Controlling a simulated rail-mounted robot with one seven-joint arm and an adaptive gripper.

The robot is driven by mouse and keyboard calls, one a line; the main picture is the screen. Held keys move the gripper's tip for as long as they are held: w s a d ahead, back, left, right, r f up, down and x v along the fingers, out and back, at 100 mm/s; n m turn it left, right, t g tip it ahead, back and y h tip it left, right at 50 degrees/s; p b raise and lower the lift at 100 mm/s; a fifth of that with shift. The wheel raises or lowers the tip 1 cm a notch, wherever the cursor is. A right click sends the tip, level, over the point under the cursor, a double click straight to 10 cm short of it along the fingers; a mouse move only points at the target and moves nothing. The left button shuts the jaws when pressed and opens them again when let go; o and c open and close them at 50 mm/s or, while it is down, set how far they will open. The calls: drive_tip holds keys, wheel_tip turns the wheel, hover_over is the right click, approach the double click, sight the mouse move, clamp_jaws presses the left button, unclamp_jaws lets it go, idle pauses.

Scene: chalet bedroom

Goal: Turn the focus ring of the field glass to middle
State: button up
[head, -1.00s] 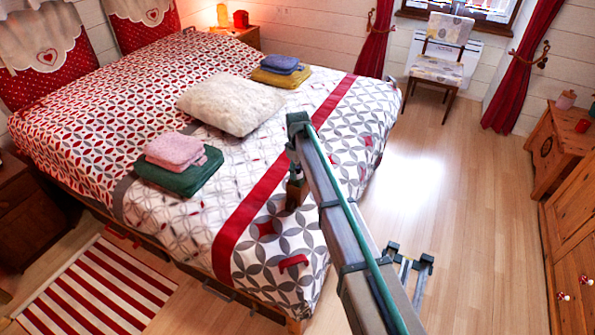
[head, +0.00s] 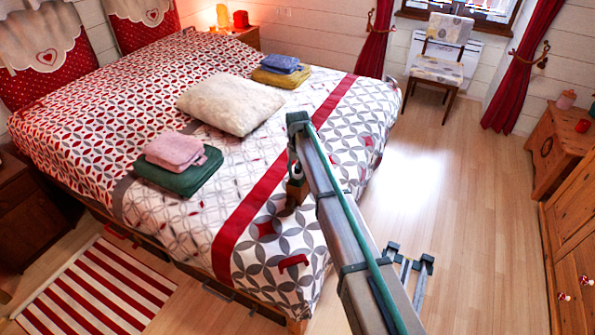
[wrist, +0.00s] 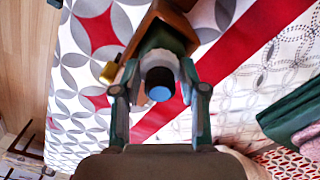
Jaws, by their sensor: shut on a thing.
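The field glass (wrist: 176,18) shows at the top of the wrist view as a brown body with a dark barrel end (wrist: 160,84) that has a blue face. A small yellow-gold part (wrist: 109,72) shows beside it on the left. My gripper (wrist: 161,68) has one finger on each side of the dark barrel and is shut on the field glass. I cannot tell the focus ring or its marks apart. In the head view my arm hides most of this, and only a brown piece (head: 290,200) shows beside the arm's end, over the bed.
The bed (head: 262,245) with its patterned cover lies under my gripper. A pale pillow (head: 230,104), green and pink folded cloths (head: 180,178) and yellow and blue ones (head: 282,75) lie farther up it.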

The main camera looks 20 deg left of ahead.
drive_tip(key=shift+m, duration=0.8)
drive_tip(key=o, duration=1.1)
drive_tip(key=shift+o, duration=0.2)
wheel_tip(320, 180, up, 12)
